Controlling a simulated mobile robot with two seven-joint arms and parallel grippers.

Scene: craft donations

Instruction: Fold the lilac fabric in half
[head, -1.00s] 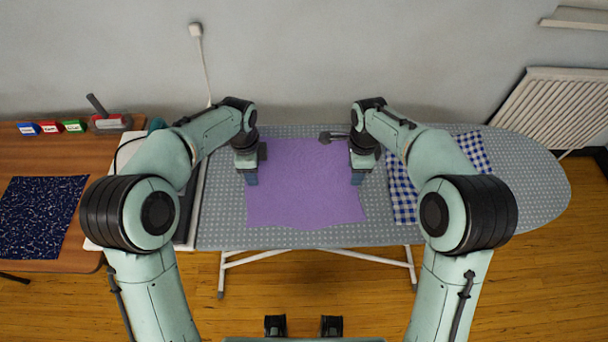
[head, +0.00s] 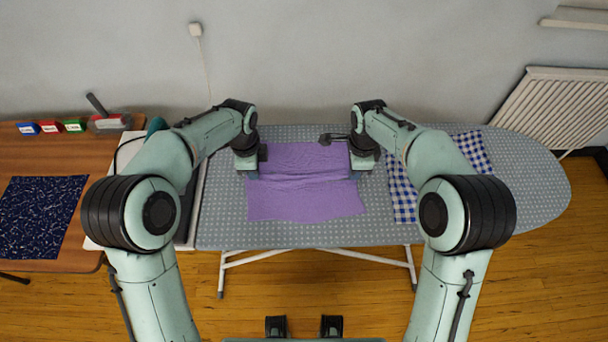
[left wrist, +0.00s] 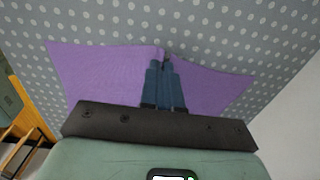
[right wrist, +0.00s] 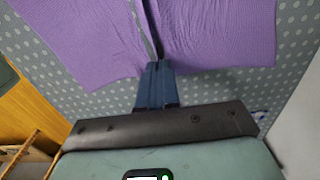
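The lilac fabric (head: 305,205) lies on the grey dotted ironing board, with a raised crease running across its middle between my two grippers. My left gripper (head: 251,175) is at its left edge, shut on the fabric. In the left wrist view the fingers (left wrist: 164,66) are together and the fabric (left wrist: 105,75) bunches at their tips. My right gripper (head: 357,176) is at the right edge, also shut on the fabric. In the right wrist view its fingertips (right wrist: 157,66) meet at the edge, where a narrow dark gap runs between two parts of the fabric (right wrist: 215,35).
A blue checked cloth (head: 402,195) lies on the ironing board (head: 520,190), right of the lilac fabric. A wooden table (head: 95,160) on the left holds a navy patterned cloth (head: 40,215) and small coloured boxes (head: 50,127). The board's right end is clear.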

